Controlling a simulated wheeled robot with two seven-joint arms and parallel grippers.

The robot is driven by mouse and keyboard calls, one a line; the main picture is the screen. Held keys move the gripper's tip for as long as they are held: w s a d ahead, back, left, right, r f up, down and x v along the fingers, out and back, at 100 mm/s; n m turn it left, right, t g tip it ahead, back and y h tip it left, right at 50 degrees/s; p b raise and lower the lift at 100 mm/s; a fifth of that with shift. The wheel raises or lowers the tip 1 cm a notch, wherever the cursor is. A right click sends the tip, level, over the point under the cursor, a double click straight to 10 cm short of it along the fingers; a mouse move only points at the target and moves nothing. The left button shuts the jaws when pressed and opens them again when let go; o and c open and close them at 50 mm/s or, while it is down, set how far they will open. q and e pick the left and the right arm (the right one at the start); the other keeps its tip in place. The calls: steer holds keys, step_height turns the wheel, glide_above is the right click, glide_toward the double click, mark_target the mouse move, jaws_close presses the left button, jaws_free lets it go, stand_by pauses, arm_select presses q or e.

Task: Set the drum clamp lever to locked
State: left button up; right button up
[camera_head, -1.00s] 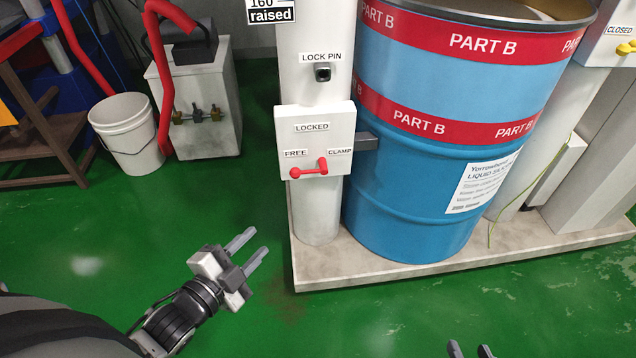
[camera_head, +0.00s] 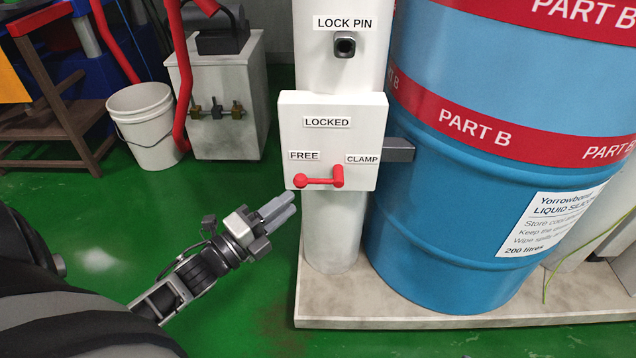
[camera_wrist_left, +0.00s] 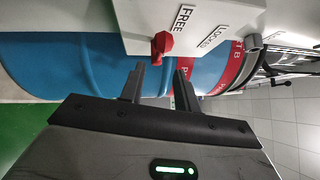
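The red clamp lever (camera_head: 318,182) is on a white box (camera_head: 290,120) fixed to a white post. Its arm lies roughly level, with the knob pointing left, under the FREE label (camera_head: 304,155). The LOCKED label (camera_head: 327,122) is at the top and CLAMP at the right. My left gripper (camera_head: 284,206) is just below and left of the knob, apart from it. In the left wrist view its fingers (camera_wrist_left: 159,75) stand apart with nothing between them, and the red knob (camera_wrist_left: 161,45) shows just beyond the tips. My right gripper is not in view.
A blue drum (camera_head: 450,220) with red PART B bands stands right of the post on a pale base plate (camera_head: 420,322). A grey clamp piece (camera_head: 398,150) sticks out towards it. A lock pin (camera_head: 344,45) is above the box. A white bucket (camera_head: 146,125) stands back left.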

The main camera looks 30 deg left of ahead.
mark_target(314, 183)
arm_select(q)
steer(key=b+x, duration=0.1)
steer(key=x, duration=0.7)
steer(key=shift+w+d, duration=0.1)
steer(key=shift+w, duration=0.45)
jaws_close()
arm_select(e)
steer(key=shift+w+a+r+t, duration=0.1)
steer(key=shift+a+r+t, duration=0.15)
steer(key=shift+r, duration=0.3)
